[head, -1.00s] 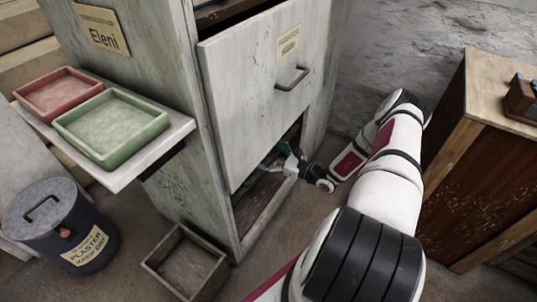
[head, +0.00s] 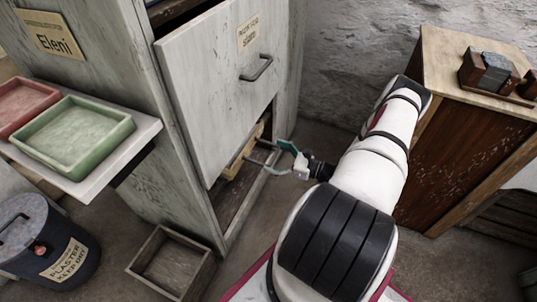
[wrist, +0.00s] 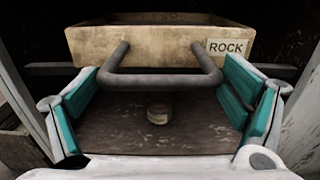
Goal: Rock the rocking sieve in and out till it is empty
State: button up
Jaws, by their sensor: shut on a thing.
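The rocking sieve (wrist: 150,45) is a worn wooden box marked ROCK, with a grey bar handle (wrist: 160,80) on its front. In the head view the sieve (head: 243,152) shows at the low opening of the grey cabinet. A small round thing (wrist: 158,114) lies on the board below the handle.
A hanging front panel (head: 215,100) with a handle covers the cabinet above the opening. An open wooden box (head: 172,262) stands on the floor in front. A green tray (head: 80,135) and a red tray (head: 25,100) sit on a shelf at left. A wooden cabinet (head: 460,140) stands at right.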

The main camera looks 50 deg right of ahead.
jog(key=shift+s+d, duration=0.2)
jog(key=shift+d, duration=0.1)
jog(key=o, duration=1.4)
jog(key=shift+s, duration=0.1)
jog(key=v, duration=1.2)
